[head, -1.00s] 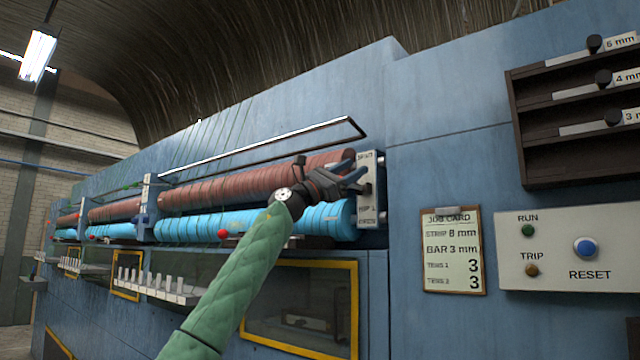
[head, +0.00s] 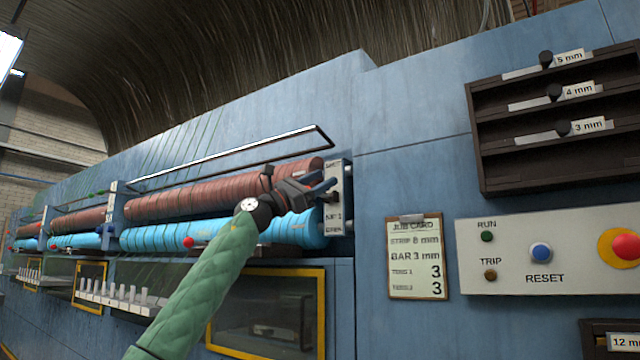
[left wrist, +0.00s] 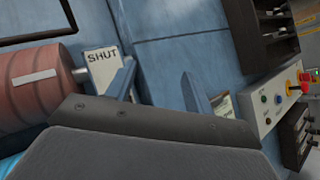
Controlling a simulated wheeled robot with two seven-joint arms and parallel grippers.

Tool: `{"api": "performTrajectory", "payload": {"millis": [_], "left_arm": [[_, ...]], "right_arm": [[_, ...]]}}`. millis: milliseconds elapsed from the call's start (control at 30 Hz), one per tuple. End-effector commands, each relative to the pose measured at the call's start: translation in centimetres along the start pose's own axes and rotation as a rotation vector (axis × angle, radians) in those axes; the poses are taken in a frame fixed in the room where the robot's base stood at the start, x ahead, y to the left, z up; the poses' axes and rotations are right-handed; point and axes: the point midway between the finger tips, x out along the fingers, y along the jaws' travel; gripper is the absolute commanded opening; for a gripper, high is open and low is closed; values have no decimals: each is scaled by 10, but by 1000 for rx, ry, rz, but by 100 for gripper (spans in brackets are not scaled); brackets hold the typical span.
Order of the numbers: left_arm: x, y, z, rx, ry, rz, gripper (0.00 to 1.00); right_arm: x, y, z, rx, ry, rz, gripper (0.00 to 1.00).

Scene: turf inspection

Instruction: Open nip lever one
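The nip 1 plate (head: 336,215) is a pale upright plate at the right end of the near rollers. Its lettering reads NIP 1, with OPEN at the bottom; in the left wrist view its SHUT label (left wrist: 103,60) shows. My left gripper (head: 330,189) is at the plate's left side, in front of its upper half. My right gripper is not in view.
Red-brown rollers (head: 220,189) and blue rollers (head: 165,236) run left from the plate. A metal bar (head: 235,157) juts above them. Right of the plate are the job card (head: 415,257), the control panel (head: 515,262) and a dark rack (head: 481,140). The blue panel between is clear.

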Motion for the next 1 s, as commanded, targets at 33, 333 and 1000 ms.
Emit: {"api": "performTrajectory", "payload": {"millis": [33, 333, 1000], "left_arm": [[-3, -1, 1, 2, -1, -1, 50], [-22, 4, 2, 1, -1, 4, 50], [-59, 8, 6, 1, -1, 6, 50]], "right_arm": [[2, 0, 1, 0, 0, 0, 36], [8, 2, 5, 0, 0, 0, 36], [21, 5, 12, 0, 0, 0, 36]]}}
